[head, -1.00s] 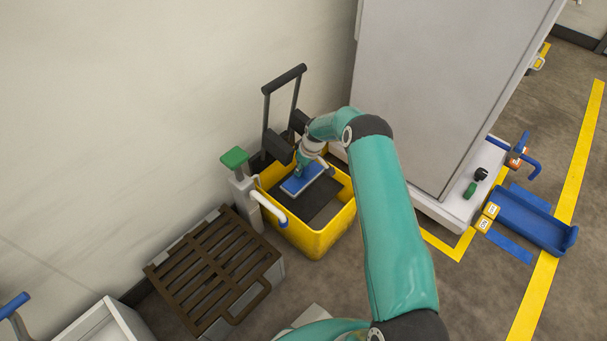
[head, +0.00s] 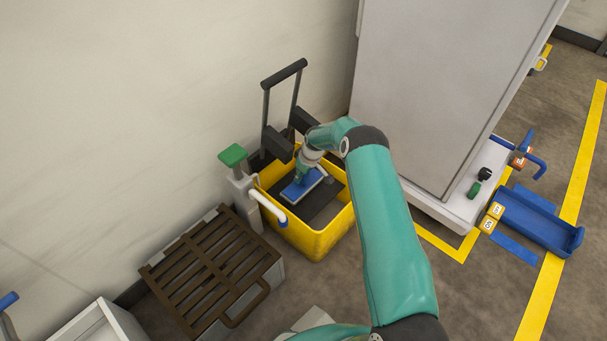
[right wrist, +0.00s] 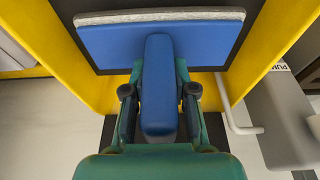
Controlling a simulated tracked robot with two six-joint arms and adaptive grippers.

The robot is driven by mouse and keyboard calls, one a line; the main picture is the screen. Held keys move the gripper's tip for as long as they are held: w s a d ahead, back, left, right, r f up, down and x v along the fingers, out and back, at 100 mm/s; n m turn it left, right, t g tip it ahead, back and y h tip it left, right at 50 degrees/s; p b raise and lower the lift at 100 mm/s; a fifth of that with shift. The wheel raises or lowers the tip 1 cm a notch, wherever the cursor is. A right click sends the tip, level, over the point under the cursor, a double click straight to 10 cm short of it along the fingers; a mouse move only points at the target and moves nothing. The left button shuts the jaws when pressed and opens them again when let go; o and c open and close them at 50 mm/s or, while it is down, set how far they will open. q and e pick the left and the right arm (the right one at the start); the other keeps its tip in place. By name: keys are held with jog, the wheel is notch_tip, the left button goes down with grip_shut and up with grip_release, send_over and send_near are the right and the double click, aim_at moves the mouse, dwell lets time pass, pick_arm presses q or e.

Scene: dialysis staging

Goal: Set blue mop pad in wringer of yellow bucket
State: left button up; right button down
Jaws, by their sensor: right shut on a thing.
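The blue mop pad (head: 311,180) is inside the outline of the yellow bucket (head: 314,243), over the dark grey surface (head: 325,212) within it. My right gripper (head: 299,177) is shut on the pad's blue handle. In the right wrist view, the fingers (right wrist: 159,112) close on both sides of the blue handle (right wrist: 158,75). The blue pad (right wrist: 105,45) with its pale grey layer lies across the top, over a dark area between yellow walls. I cannot tell whether the pad touches the wringer. My left gripper is not in view.
A green-topped post with a white pipe (head: 266,204) stands at the bucket's left. A brown slatted crate (head: 215,268) is front left. A black handle frame (head: 284,75) rises behind the bucket, near the wall. A grey cabinet (head: 445,90) stands to the right.

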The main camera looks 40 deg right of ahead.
jog(key=c, duration=0.9)
grip_release()
jog(key=shift+r, duration=0.1)
jog(key=shift+r+p, duration=0.25)
jog(key=shift+p, duration=0.25)
jog(key=p+v, duration=0.4)
jog(key=v, duration=0.7)
jog(key=shift+r, duration=0.25)
jog(key=shift+s+r, duration=0.2)
jog(key=shift+r, duration=0.25)
jog(key=shift+s, duration=0.1)
